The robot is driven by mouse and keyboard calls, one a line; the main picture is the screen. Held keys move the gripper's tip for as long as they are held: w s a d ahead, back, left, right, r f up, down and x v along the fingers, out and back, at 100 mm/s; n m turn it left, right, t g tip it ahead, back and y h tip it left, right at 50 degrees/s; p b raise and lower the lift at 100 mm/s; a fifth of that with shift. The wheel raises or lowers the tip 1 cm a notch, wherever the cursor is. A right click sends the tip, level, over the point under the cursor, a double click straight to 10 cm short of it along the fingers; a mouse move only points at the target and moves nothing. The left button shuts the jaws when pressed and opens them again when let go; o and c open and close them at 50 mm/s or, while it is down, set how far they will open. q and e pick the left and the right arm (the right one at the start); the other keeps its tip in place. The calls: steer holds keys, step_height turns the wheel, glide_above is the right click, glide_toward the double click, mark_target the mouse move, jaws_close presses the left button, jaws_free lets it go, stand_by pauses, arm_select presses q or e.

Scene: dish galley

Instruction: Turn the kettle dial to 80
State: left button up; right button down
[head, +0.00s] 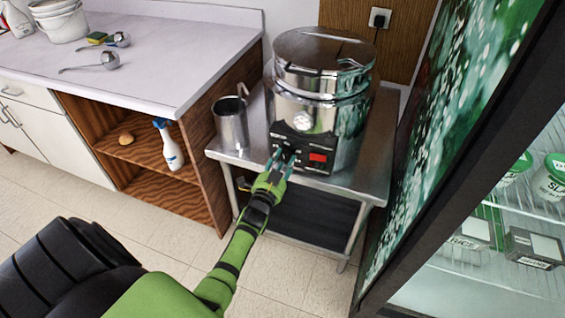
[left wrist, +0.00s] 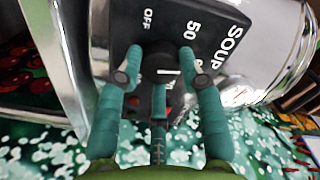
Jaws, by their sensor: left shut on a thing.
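The kettle (head: 318,85) is a large steel urn on a small steel table. In the left wrist view the fingers (left wrist: 160,54) sit on both sides of the dark dial (left wrist: 168,60). A white mark shows between them. The panel reads OFF, 50 and SOUP; other numbers are partly covered by a finger. My right gripper is not in view.
A steel jug (head: 231,124) stands left of the kettle on the steel table (head: 365,185). A glass-fronted cooler (head: 500,262) stands close on the right.

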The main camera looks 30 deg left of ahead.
arm_select(q)
steer(key=shift+r+m, duration=0.1)
steer(key=shift+m, duration=1)
steer(key=o, duration=1.2)
steer(key=shift+c, duration=0.2)
steer(key=v, duration=1.2)
